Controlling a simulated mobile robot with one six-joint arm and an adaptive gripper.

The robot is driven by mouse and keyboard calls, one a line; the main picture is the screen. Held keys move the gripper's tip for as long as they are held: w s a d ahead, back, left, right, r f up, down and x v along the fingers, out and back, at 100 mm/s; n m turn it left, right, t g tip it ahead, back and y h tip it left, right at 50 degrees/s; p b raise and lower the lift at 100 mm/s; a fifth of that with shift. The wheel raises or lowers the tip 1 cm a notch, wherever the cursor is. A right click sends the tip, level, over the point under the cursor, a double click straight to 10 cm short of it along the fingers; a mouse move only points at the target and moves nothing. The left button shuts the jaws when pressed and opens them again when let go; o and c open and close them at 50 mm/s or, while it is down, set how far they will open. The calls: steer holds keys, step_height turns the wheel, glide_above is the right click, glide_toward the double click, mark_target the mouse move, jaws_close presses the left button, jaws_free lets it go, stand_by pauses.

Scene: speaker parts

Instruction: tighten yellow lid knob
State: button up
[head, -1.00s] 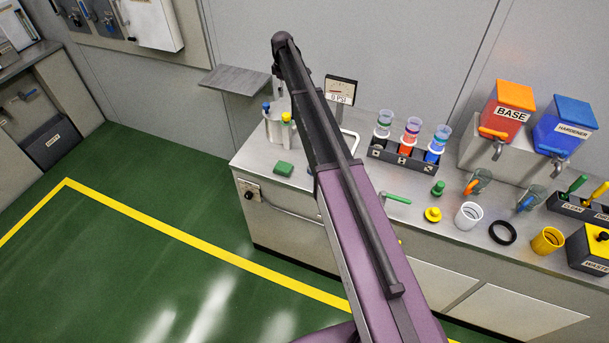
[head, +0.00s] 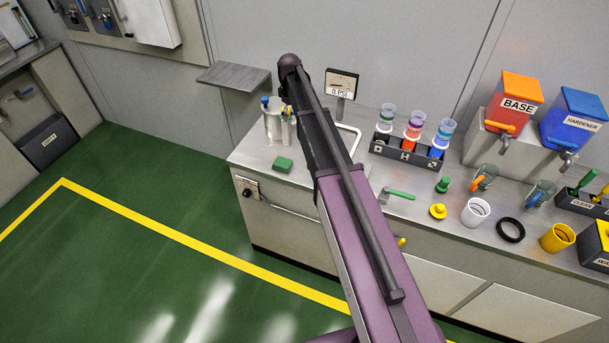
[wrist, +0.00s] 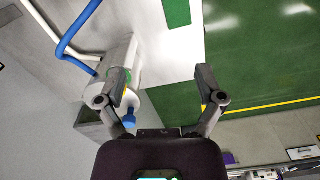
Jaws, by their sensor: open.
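A metal pot (head: 272,126) stands at the left end of the bench, partly hidden behind my arm. Its blue lid knob (head: 265,101) shows on the left. The yellow lid knob (head: 286,111) is on the right, partly covered by my arm. In the wrist view the pot (wrist: 116,56) lies by the left finger, with the blue knob (wrist: 129,119) near that finger's base. The yellow knob cannot be clearly made out there. My gripper (wrist: 163,80) is open, with nothing between its fingers. It is hidden in the head view.
A pressure gauge (head: 341,84) stands behind my arm. A green block (head: 283,165) lies on the bench in front of the pot. A grey shelf (head: 233,75) juts from the wall. A cup rack (head: 407,151) stands farther right. Blue (wrist: 75,42) and white hoses are close by.

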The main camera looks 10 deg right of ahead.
steer(key=s+f+m+b, duration=0.2)
steer(key=s+f+b, duration=0.2)
steer(key=s, duration=0.6)
steer(key=s+f+m+b, duration=0.3)
steer(key=s+f+b, duration=0.1)
steer(key=s, duration=0.6)
steer(key=shift+f+b, duration=0.3)
steer(key=shift+f, duration=0.3)
steer(key=s+m, duration=0.3)
steer(key=s, duration=1)
steer(key=shift+w, duration=0.1)
steer(key=shift+c, duration=0.2)
stand_by(0.3)
steer(key=c, duration=0.3)
